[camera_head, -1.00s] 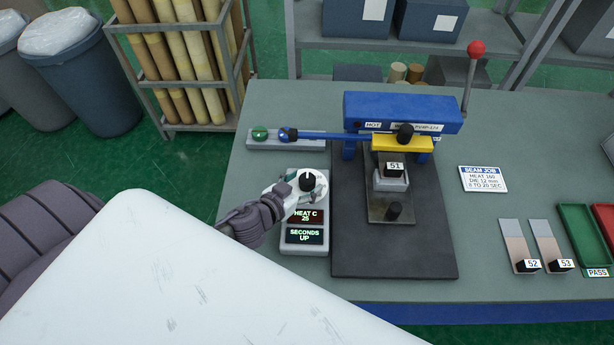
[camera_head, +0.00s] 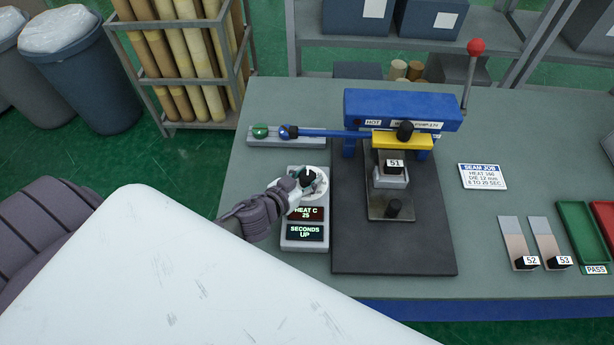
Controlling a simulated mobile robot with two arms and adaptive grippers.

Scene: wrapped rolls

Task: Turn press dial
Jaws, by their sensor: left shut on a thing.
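The press dial is a black knob (camera_head: 308,176) on a round white scale at the top of a light grey control box (camera_head: 304,244). My left gripper (camera_head: 304,179) reaches in from the left and is shut on the knob, covering part of it. My right gripper is not in view.
A job card (camera_head: 483,176) gives heat 160, partly hard to read. Samples 52 (camera_head: 515,240) and 53 (camera_head: 546,240) and a green tray (camera_head: 580,235) lie at the right. Green and blue buttons sit on a grey strip (camera_head: 290,143) behind the box. A red-topped lever (camera_head: 473,75) rises at the back.

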